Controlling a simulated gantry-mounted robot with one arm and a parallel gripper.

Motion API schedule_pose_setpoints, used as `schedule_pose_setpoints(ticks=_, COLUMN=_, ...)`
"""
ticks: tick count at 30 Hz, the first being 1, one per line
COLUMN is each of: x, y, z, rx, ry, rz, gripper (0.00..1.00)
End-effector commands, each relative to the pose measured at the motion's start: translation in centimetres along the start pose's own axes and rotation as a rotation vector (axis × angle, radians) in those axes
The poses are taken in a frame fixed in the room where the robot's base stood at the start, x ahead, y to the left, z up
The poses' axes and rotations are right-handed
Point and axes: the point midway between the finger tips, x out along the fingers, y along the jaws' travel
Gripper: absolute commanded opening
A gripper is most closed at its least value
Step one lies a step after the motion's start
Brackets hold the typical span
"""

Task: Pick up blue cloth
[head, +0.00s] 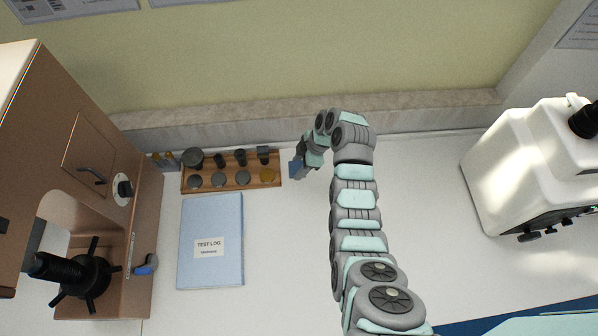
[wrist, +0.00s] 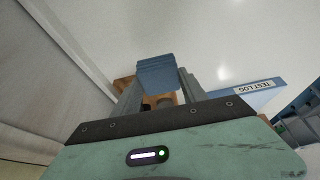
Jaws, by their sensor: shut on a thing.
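The blue cloth (wrist: 157,72) is a small folded block between the two fingers of my gripper (wrist: 160,90) in the wrist view. My gripper is shut on it. In the head view the cloth (head: 296,168) shows as a small blue patch at the end of my gripper (head: 303,160), just right of the wooden tray. My arm's end hides part of it there. I cannot tell exactly how high it is above the table.
A wooden tray (head: 186,184) with several dark and brass pieces stands left of my gripper. A blue test log (head: 212,275) lies below it. A brown tester (head: 120,160) is at left and a white machine (head: 520,165) at right. The table between is mostly clear.

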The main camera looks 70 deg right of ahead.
Motion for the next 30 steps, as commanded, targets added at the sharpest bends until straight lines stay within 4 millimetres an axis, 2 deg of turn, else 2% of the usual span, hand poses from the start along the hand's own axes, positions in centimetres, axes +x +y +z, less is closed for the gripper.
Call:
schedule_pose_setpoints(ticks=9, x=-7.7, y=0.1, z=-3.2, rx=-0.004, ry=-0.002, rz=0.005, gripper=0.12)
schedule_pose_setpoints(ticks=15, x=-10.5, y=0.0, z=-4.4, rx=-0.002, ry=-0.003, rz=0.002, gripper=0.12)
schedule_pose_setpoints(ticks=21, x=-11.7, y=0.0, z=-4.8, rx=-0.001, ry=-0.002, rz=0.002, gripper=0.12)
schedule_pose_setpoints(ticks=30, x=-11.8, y=0.0, z=-4.9, rx=0.0, ry=0.0, rz=0.002, gripper=0.12)
